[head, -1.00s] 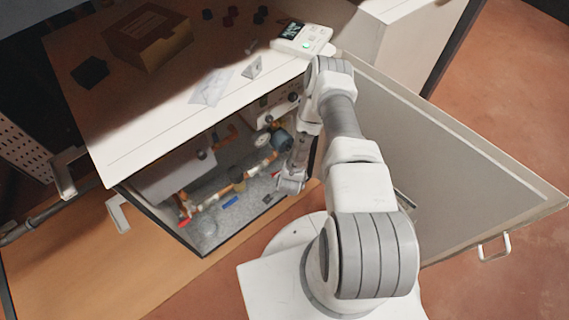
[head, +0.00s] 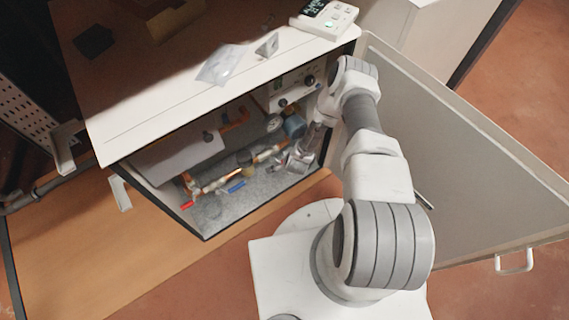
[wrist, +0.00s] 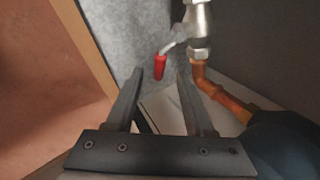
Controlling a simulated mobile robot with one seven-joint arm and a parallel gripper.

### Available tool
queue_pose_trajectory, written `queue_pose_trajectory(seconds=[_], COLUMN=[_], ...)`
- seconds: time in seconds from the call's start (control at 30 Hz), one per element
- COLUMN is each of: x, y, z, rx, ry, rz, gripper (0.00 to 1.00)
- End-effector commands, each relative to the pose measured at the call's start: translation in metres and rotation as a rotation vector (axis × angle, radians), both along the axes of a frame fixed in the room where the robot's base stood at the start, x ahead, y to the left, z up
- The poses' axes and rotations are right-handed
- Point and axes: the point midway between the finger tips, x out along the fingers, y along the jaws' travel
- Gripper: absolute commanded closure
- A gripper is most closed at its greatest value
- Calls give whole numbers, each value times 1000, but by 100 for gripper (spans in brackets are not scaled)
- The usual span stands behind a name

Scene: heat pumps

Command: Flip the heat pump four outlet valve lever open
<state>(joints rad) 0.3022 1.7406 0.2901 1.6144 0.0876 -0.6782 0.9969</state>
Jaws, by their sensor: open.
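In the wrist view a red-handled valve lever (wrist: 161,66) hangs on a bent metal stem from a silver valve body (wrist: 200,28) above a copper pipe. My open gripper (wrist: 160,73) has its fingertips on either side of the red handle, with gaps left and right. I cannot tell how deep the handle sits between them. In the head view my gripper (head: 300,158) is inside the open cabinet at its right end, and hides the valve beside it. Another red lever (head: 187,205) and a blue lever (head: 237,187) lie further left. I see no number label.
A dark round part (wrist: 285,140) is close to my right finger in the wrist view. A blue-grey pump (head: 294,126) and a gauge (head: 274,123) sit behind my gripper. The cabinet's white top (head: 150,110) overhangs; its open door (head: 460,150) stands to the right.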

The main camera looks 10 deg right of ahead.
Motion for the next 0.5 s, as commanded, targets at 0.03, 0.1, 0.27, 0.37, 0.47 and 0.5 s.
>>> queue_pose_trajectory(seconds=[0.03, 0.1, 0.27, 0.37, 0.47, 0.5], x=[6, 12, 26, 31, 35, 35], y=[1, 1, 2, 2, 3, 3], z=[-16, -28, -51, -59, -64, -65], rx=[-1, 0, -1, 0, -1, 0], ry=[-2, -1, -1, -1, -1, 0], rz=[0, 1, 0, -1, 0, 0], gripper=[47, 47, 47, 47, 47, 47])
